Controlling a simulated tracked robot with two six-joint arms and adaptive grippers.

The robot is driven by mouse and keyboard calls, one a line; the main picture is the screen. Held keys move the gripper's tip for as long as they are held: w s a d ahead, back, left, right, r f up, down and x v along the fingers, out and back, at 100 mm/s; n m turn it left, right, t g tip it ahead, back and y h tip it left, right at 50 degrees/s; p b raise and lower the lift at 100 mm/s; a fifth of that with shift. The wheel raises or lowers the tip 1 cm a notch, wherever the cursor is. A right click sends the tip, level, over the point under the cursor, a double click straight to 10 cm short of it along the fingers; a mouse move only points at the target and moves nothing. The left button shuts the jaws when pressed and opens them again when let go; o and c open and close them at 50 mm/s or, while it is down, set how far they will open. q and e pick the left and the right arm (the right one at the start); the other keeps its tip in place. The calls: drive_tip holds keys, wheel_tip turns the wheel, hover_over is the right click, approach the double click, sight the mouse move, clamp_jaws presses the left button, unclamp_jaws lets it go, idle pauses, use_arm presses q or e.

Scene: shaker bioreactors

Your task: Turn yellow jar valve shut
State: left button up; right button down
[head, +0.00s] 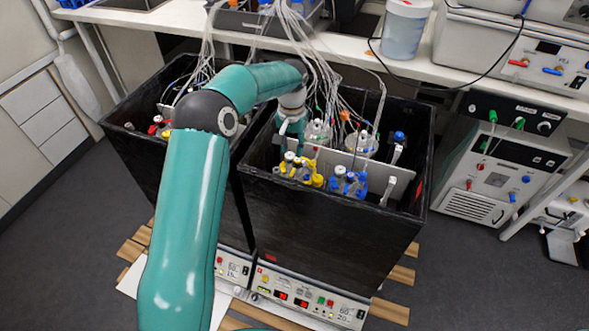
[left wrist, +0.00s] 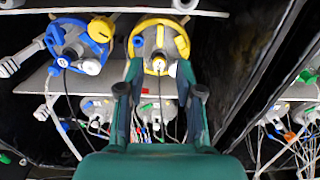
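The yellow-topped jar (head: 301,168) stands in the front row of the right black box. In the left wrist view, its yellow cap (left wrist: 160,42) is at the top centre, with a small white round fitting (left wrist: 158,65) on its near edge. My left gripper (head: 290,140) reaches down into the box just behind this jar. In the left wrist view its two fingers (left wrist: 157,75) are spread apart, one on each side of the fitting. I cannot tell whether they touch it. Nothing is clearly held. My right gripper is not in view.
A blue-topped jar (head: 348,181) stands close to the right of the yellow one. White-lidded jars (head: 362,144) with many tubes stand behind a metal divider. The black box walls (head: 330,208) surround the jars. Tubes hang down from the bench (head: 345,36).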

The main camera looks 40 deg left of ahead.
sight(292, 172)
use_arm(q)
wheel_tip(292, 172, down, 10)
drive_tip(key=shift+r+p, duration=0.1)
drive_tip(key=shift+p, duration=0.5)
